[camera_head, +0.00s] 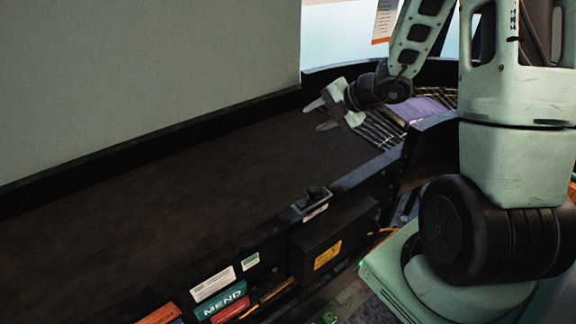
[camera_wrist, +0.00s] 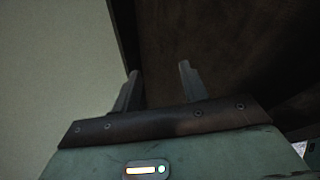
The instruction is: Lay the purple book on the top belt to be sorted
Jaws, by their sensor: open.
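The purple book (camera_head: 419,108) lies on the roller section at the far right end of the conveyor in the head view, partly hidden behind my arm. My gripper (camera_head: 317,115) is over the far end of the dark top belt (camera_head: 200,190), to the left of the book and apart from it. Its two fingers are spread with nothing between them. In the wrist view my gripper (camera_wrist: 157,82) shows open fingers above the dark belt (camera_wrist: 220,40), and the book is not in that view.
A grey wall (camera_head: 150,80) stands along the belt's far side, with a low dark rail at its foot. A control box with a knob (camera_head: 313,198) sits on the near edge. The belt surface is bare. A hanging sign (camera_head: 385,20) is behind my arm.

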